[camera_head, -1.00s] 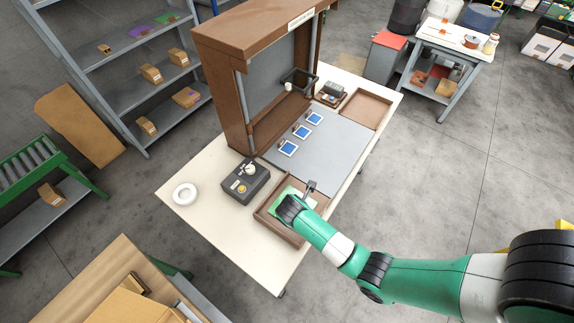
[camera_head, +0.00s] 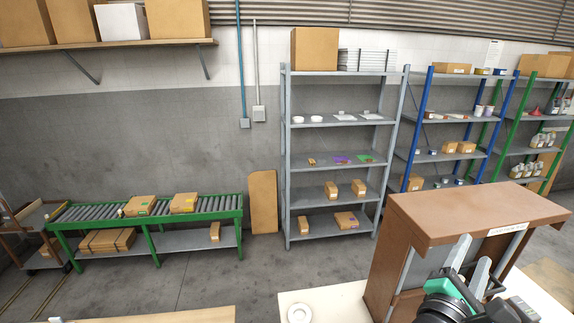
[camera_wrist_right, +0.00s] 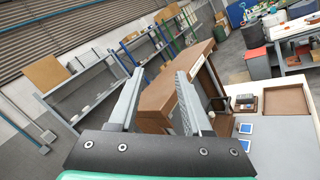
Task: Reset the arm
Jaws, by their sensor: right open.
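My right gripper (camera_head: 470,255) is raised in front of the brown wooden cabinet (camera_head: 455,205) at the lower right of the head view, its fingers pointing up. In the right wrist view, the two fingers of this gripper (camera_wrist_right: 160,76) stand apart with nothing between them. The cabinet (camera_wrist_right: 160,97) shows beyond and between them there. My left gripper is in neither view.
The cream worktable (camera_head: 340,302) holds a white ring (camera_head: 299,313). The wrist view shows blue squares (camera_wrist_right: 245,128) and a brown tray (camera_wrist_right: 284,101) on its top. A grey shelf (camera_head: 335,124) and a green roller conveyor (camera_head: 150,210) stand behind.

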